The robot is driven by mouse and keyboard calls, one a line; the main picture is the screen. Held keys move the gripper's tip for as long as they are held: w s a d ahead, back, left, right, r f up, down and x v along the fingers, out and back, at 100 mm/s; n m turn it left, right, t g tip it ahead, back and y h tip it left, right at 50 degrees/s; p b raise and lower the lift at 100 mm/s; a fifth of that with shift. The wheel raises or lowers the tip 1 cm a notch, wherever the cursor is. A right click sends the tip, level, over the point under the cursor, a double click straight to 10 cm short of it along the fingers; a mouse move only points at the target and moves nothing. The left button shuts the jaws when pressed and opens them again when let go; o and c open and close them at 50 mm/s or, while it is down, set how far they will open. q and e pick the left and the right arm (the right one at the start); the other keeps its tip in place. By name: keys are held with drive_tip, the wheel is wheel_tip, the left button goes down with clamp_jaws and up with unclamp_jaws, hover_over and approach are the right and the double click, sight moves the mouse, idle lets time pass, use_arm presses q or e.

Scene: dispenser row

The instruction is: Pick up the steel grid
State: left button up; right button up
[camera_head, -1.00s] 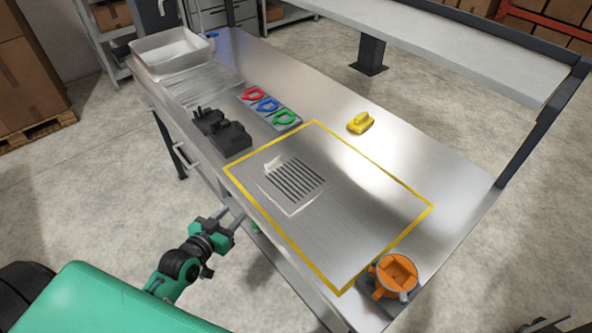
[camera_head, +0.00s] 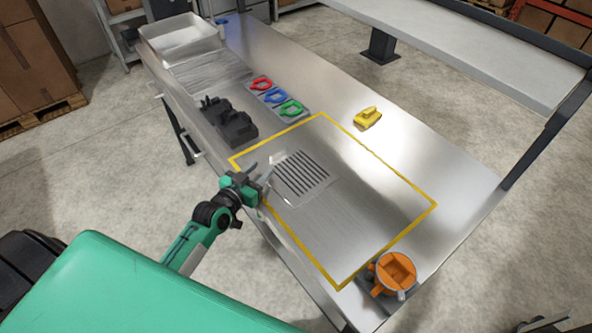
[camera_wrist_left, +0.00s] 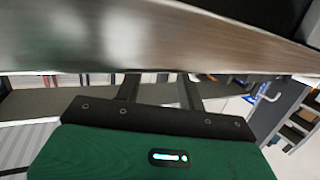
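The steel grid (camera_head: 301,178) is a flat slotted plate lying inside the yellow outline on the steel table, with a small pale raised tab at its far left corner. My left gripper (camera_head: 266,181) is at the near edge of the table, just left of the grid in the head view. From this angle I cannot tell its exact gap to the grid. In the left wrist view the two fingers of the left gripper (camera_wrist_left: 158,80) are apart with nothing between them, and the grid does not show there. My right gripper is not in view.
The yellow outline (camera_head: 385,165) marks the table's front area. Black blocks (camera_head: 232,123), a tray with red, blue and green handles (camera_head: 290,108), a yellow object (camera_head: 368,117) and an orange container (camera_head: 395,271) stand around it. A raised shelf (camera_head: 470,52) runs behind.

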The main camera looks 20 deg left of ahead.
sight(271, 158)
use_arm(q)
drive_tip(key=shift+w+r, duration=0.1)
drive_tip(key=shift+w, duration=0.25)
drive_tip(key=p+x, duration=0.1)
drive_tip(key=x, duration=0.2)
drive_tip(key=shift+w+p, duration=0.2)
drive_tip(key=shift+p, duration=0.15)
drive_tip(key=shift+w+f, duration=0.25)
drive_tip(key=shift+w, duration=0.3)
drive_tip(key=shift+c, duration=0.2)
drive_tip(key=c, duration=0.7)
clamp_jaws()
